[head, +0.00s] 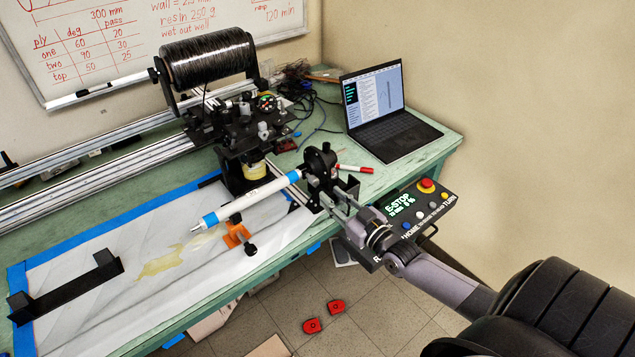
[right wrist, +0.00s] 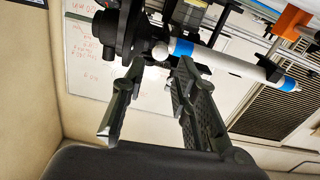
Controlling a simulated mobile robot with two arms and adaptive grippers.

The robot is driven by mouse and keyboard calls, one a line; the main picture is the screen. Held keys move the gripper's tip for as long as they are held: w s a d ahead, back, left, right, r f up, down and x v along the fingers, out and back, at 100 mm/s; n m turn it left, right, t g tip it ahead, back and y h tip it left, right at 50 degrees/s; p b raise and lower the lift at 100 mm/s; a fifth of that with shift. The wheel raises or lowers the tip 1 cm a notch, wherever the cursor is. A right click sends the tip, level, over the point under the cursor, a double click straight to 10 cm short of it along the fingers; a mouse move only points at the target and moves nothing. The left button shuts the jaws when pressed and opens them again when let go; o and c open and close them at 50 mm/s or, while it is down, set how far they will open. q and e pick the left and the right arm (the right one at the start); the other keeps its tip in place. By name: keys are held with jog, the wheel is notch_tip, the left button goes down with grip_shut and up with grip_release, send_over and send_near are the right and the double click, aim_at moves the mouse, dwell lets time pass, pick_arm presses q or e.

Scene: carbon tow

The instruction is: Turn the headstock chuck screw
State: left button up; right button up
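The headstock with its black round chuck (head: 320,163) stands at the table's right front edge. It holds one end of a white tube with blue bands (head: 255,197). In the right wrist view the dark chuck (right wrist: 112,35) is at the top, and the tube (right wrist: 235,66) runs off to the right. A small pale round end (right wrist: 160,51) shows beside the chuck, beyond the gap between my fingers; I cannot tell whether it is the screw. My right gripper (head: 334,196) is close in front of the headstock. Its fingers (right wrist: 160,70) are apart with nothing between them. My left gripper is out of view.
A control box with a red E-stop button (head: 427,185) sits right beside my right wrist. A black spool (head: 208,60) stands at the back.

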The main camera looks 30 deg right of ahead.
aim_at(316, 183)
jog(key=w, duration=0.7)
jog(key=shift+a, duration=0.3)
jog(key=shift+c, duration=0.5)
grip_shut()
